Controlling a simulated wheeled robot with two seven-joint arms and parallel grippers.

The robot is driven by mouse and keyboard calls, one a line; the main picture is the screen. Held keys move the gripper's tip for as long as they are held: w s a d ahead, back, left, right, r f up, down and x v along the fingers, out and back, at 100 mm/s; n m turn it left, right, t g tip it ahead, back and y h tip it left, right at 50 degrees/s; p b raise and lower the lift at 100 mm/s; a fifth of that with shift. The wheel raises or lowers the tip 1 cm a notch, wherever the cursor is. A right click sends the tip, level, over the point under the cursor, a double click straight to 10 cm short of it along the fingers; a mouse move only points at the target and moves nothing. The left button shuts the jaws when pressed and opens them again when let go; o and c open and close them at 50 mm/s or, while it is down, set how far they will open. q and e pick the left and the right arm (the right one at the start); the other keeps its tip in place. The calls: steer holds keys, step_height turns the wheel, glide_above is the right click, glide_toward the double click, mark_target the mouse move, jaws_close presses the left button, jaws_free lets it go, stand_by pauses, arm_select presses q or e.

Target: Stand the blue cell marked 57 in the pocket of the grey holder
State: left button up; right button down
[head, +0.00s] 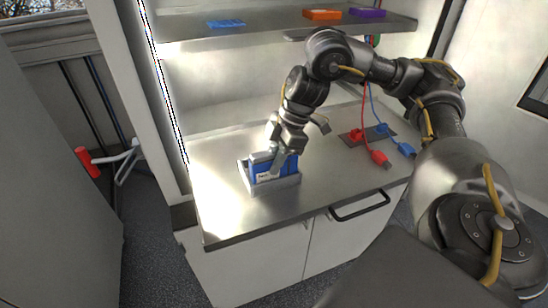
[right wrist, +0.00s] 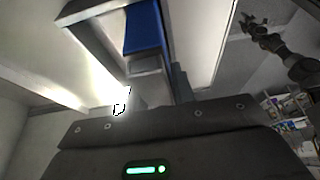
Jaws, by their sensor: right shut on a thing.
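The grey holder (head: 277,187) stands on the bench top, a shallow open box. A blue cell (head: 261,167) stands upright within the holder's outline in the head view, a pale label low on its front; its number is too small to read. My right gripper (head: 277,160) reaches down over the holder and is shut on the blue cell. In the right wrist view the blue cell (right wrist: 143,28) shows close up beside a grey finger. Whether the cell touches the holder's floor is hidden. A dark arm end, seemingly my left gripper (right wrist: 251,22), shows small in the right wrist view, its jaws unclear.
Red (head: 379,157) and blue (head: 405,149) plugs on cables lie at the right of the bench. The shelf above (head: 260,27) bears blue, orange and purple items. The bench in front of the holder is clear. A red-ended handle (head: 87,161) stands out at the left.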

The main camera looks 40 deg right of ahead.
steer(key=c, duration=1.1)
jaws_free()
steer(key=p+v, duration=0.3)
steer(key=v, duration=0.7)
steer(key=shift+s+r, duration=0.1)
steer(key=shift+r, duration=0.3)
